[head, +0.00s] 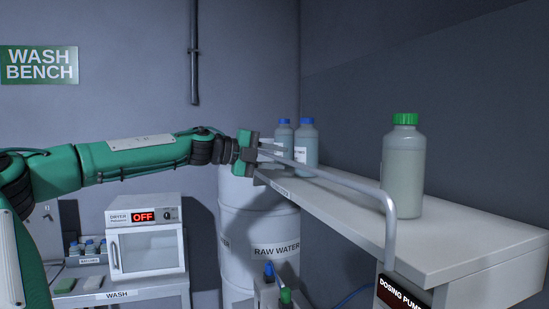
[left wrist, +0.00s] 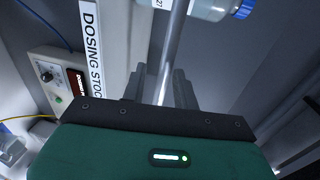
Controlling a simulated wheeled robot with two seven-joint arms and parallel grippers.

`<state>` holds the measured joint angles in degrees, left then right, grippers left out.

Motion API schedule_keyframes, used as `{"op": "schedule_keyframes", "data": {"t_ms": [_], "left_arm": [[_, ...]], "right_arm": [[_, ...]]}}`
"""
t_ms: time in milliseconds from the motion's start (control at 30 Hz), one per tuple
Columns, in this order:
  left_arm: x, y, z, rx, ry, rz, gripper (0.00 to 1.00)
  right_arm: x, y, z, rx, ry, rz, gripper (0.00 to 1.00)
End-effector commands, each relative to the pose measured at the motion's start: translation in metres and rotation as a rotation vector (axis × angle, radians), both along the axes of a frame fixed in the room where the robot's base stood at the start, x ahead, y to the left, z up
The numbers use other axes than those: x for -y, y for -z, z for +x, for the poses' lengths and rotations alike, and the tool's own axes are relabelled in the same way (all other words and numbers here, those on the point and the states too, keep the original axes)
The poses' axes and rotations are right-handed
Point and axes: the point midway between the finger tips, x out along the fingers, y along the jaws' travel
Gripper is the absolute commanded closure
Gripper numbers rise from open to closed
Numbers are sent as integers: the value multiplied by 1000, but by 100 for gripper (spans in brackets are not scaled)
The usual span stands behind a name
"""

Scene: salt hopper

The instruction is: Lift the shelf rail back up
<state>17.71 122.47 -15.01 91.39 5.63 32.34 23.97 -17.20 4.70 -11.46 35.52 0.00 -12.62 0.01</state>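The shelf rail (head: 340,178) is a grey metal bar along the front of the white shelf (head: 440,235). Its near end bends down past the shelf edge, and its long part stands above the shelf top. My left gripper (head: 258,152) is at the rail's far part. In the left wrist view the rail (left wrist: 170,55) runs between the two dark fingers of my left gripper (left wrist: 158,88). The fingers look apart, with a gap beside the bar. Contact cannot be made out. My right gripper is not in view.
A green-capped bottle (head: 403,170) stands at the near part of the shelf. Two blue-capped bottles (head: 306,145) (head: 284,136) stand farther back, close to my left gripper. A RAW WATER drum (head: 250,225) stands below, left of the shelf. A dryer (head: 146,240) sits on the wash bench.

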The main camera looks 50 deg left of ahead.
Motion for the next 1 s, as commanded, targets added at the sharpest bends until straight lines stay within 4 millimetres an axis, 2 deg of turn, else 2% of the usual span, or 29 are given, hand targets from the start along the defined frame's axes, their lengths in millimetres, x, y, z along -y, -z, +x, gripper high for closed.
{"op": "schedule_keyframes", "data": {"t_ms": [267,467,1000], "left_arm": [[-1,-1,-1,2,-1,0,71],[-6,-2,-14,6,-1,2,71],[-45,-17,-107,5,-3,1,71]], "right_arm": [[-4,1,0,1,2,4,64],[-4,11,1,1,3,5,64],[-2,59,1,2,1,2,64]]}}
